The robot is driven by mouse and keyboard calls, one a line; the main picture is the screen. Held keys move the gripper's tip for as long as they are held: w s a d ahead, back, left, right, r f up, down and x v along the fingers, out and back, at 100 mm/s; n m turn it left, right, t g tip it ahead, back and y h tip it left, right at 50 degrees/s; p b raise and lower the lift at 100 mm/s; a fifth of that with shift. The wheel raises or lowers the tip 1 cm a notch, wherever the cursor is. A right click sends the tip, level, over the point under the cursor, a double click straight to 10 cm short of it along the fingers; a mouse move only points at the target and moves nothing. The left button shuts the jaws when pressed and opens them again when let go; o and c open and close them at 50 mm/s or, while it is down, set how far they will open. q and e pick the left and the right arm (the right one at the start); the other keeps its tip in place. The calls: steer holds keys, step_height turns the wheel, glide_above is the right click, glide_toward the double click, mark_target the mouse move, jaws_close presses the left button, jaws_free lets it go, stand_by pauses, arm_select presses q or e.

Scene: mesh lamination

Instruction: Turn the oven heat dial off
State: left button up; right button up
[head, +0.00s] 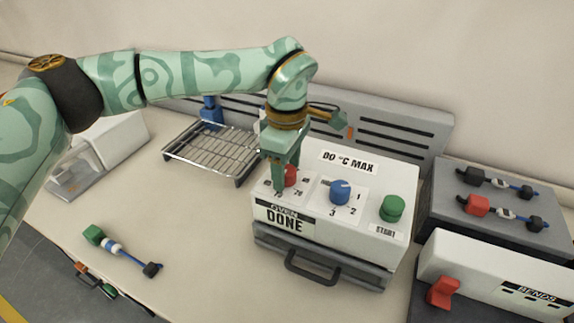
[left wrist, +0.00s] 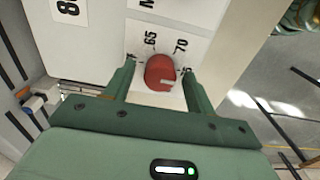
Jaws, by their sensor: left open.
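The white oven box (head: 335,230) stands on the table with a plate reading "OVEN DONE" on its front. Its red heat dial (head: 291,176) sits at the left of the top panel, partly hidden by my left gripper. In the left wrist view the red dial (left wrist: 160,70) lies between my two fingers, with a pale mark at its lower right edge and numbers such as 65 and 70 around it. My left gripper (head: 283,182) is open and points down around the dial; I cannot tell whether the fingers touch it. My right gripper is not in view.
A blue dial (head: 340,192) and a green start button (head: 392,208) sit right of the red dial. A wire rack (head: 212,152) stands to the left. A cable piece (head: 122,251) lies at front left. A white box marked "BENDS" (head: 490,275) with a red lever stands at right.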

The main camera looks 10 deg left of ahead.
arm_select(q)
steer(key=c, duration=1)
steer(key=shift+o, duration=0.2)
steer(key=shift+r, duration=0.1)
